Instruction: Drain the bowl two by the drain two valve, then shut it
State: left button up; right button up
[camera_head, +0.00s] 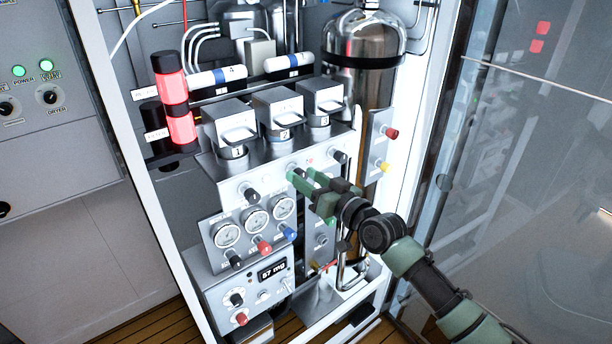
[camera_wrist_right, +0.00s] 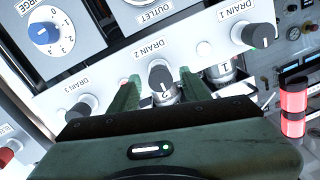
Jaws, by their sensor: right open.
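Three bowls hang under metal blocks in the cabinet; the middle one, with a label that looks like 2 (camera_head: 284,134), is bowl two. My right gripper (camera_head: 302,178) is at the panel below it. In the right wrist view the drain two valve (camera_wrist_right: 161,76) is a dark grey knob with a pale pointer line, beside its "DRAIN 2" label. The open fingers of my right gripper (camera_wrist_right: 157,92) stand on either side of this knob; I cannot tell whether they touch it. The fingers largely hide the knob in the head view. The liquid level in the bowl cannot be made out. My left gripper is not in view.
The drain 1 knob (camera_wrist_right: 260,35) and another drain knob (camera_wrist_right: 81,106) flank it. Below are several gauges (camera_head: 256,221) and a display reading about 57 mg (camera_head: 272,271). A steel cylinder (camera_head: 362,45) stands behind; a glass door (camera_head: 540,130) is at right.

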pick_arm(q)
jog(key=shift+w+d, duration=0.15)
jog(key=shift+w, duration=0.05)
pick_arm(e)
jog(key=shift+a, duration=0.1)
jog(key=shift+c, duration=0.9)
grip_shut()
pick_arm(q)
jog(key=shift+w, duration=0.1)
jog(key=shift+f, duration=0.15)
